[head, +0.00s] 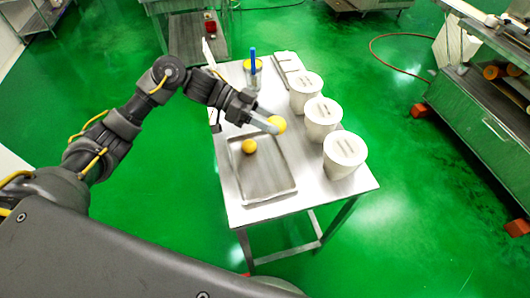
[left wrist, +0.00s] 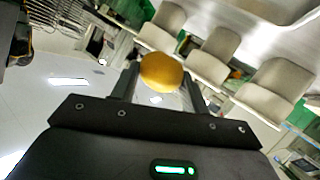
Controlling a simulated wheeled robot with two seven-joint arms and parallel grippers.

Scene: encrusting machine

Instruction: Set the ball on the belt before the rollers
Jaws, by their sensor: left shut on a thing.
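A yellow-orange ball (head: 277,124) is held at the fingertips of my left gripper (head: 266,123), above the steel table. The left wrist view shows the same ball (left wrist: 161,72) between the two fingers of the left gripper (left wrist: 160,85). A second yellow-orange ball (head: 249,146) lies in the metal tray (head: 268,191) on the table. At the right edge stands a machine (head: 470,120) with orange-ended rollers (head: 493,71) near its top; its belt is not clear to make out. My right gripper is not in view.
Three lidded white tubs (head: 344,153) stand along the table's right side. Green floor (head: 410,170) lies clear between table and machine; a red hose (head: 385,58) lies beyond.

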